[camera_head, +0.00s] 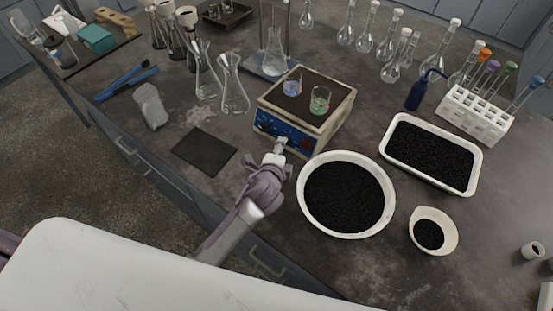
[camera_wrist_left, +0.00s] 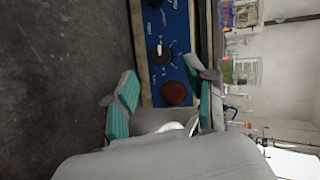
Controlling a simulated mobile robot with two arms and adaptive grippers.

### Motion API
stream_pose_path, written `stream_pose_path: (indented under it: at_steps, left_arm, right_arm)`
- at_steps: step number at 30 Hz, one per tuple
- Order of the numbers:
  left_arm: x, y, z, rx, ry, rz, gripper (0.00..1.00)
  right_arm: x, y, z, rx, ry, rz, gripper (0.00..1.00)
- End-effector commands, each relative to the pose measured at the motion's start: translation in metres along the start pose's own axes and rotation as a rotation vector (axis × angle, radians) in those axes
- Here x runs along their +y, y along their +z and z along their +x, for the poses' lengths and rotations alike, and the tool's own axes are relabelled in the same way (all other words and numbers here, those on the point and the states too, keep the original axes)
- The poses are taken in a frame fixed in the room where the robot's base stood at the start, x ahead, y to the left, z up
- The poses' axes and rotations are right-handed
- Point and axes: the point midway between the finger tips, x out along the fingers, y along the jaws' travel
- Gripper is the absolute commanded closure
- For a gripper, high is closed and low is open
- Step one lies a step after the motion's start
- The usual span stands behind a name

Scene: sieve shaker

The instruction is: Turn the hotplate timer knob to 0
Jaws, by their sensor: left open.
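The hotplate (camera_head: 328,124) stands in the middle of the bench with its blue front panel (camera_head: 283,133) facing my left gripper (camera_head: 279,146). The panel fills the upper middle of the left wrist view (camera_wrist_left: 181,30), turned sideways. It shows a black knob with a white mark (camera_wrist_left: 160,55), a dark red knob (camera_wrist_left: 174,93) and part of another black knob (camera_wrist_left: 155,3) at the top edge. I cannot read which is the timer. My left gripper (camera_wrist_left: 160,72) is open, its teal-padded fingers on either side of the panel around the marked black knob. Contact cannot be told.
Beakers with blue (camera_head: 293,87) and green liquid (camera_head: 320,101) stand on the hotplate. A round bowl of black grains (camera_head: 391,207) is close to the right of my gripper. Flasks (camera_head: 234,88) stand left behind it, and a dark mat (camera_head: 204,151) lies at left.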

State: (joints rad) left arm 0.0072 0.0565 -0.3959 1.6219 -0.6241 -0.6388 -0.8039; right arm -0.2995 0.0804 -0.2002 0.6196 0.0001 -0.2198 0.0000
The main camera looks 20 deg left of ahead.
Motion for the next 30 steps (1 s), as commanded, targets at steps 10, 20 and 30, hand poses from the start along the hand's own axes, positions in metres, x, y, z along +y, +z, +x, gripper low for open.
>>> stream_pose_path:
  at_steps: [10, 20, 30]
  left_arm:
    - [0.000, 0.001, -0.053, 0.000, 0.000, 0.000, 0.45]
    - [0.000, 0.001, -0.058, -0.001, 0.000, 0.000, 0.45]
    - [0.002, 0.003, -0.059, -0.006, 0.009, -0.018, 0.45]
  right_arm:
    - [-0.001, 0.000, 0.000, 0.000, -0.001, 0.000, 0.60]
    - [-0.001, 0.000, 0.000, 0.000, -0.001, 0.000, 0.60]
    - [-0.001, 0.000, 0.000, 0.000, -0.001, 0.000, 0.60]
